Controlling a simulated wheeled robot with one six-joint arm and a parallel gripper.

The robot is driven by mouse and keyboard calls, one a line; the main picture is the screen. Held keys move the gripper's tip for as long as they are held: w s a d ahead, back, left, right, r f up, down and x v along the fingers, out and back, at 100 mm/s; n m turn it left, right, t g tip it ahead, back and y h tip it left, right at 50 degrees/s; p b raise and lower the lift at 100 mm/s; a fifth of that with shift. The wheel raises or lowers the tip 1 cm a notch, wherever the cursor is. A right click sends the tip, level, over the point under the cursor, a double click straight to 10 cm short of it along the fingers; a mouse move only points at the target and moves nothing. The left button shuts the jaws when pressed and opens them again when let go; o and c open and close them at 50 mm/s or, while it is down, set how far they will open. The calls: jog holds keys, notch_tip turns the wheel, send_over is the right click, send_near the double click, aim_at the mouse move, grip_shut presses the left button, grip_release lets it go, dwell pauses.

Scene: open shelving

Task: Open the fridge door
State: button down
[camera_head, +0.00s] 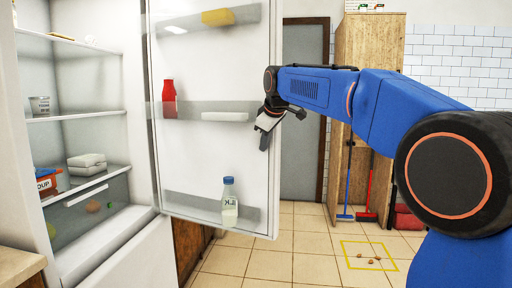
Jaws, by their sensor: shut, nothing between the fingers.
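The white fridge (155,255) stands at the left with its inside in view. Its door (215,155) is swung wide open and shows its inner face and door shelves. A red bottle (169,98), a yellow item (217,17) and a blue-capped milk bottle (229,203) sit on those shelves. My gripper (264,141) is at the door's right edge, in front of or beside its inner face. It is shut with nothing in it. I cannot tell whether it touches the door.
Fridge shelves hold a cup (40,105), white cartons (87,164) and a soup pack (47,183). A wooden cabinet (367,60) with a blue broom (347,190) and red tools stands behind. Small brown items (371,261) lie in a yellow floor square. A counter corner (15,266) is at lower left.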

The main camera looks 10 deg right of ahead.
jog(key=w+d+n+y, duration=0.1)
jog(key=w+d, duration=0.3)
jog(key=w, duration=0.4)
jog(key=w+d+n+y, duration=0.1)
jog(key=w+d+n, duration=0.2)
jog(key=w, duration=0.6)
jog(key=shift+d+g+y, duration=0.3)
jog(key=shift+d+g, duration=0.1)
jog(key=shift+d, duration=0.9)
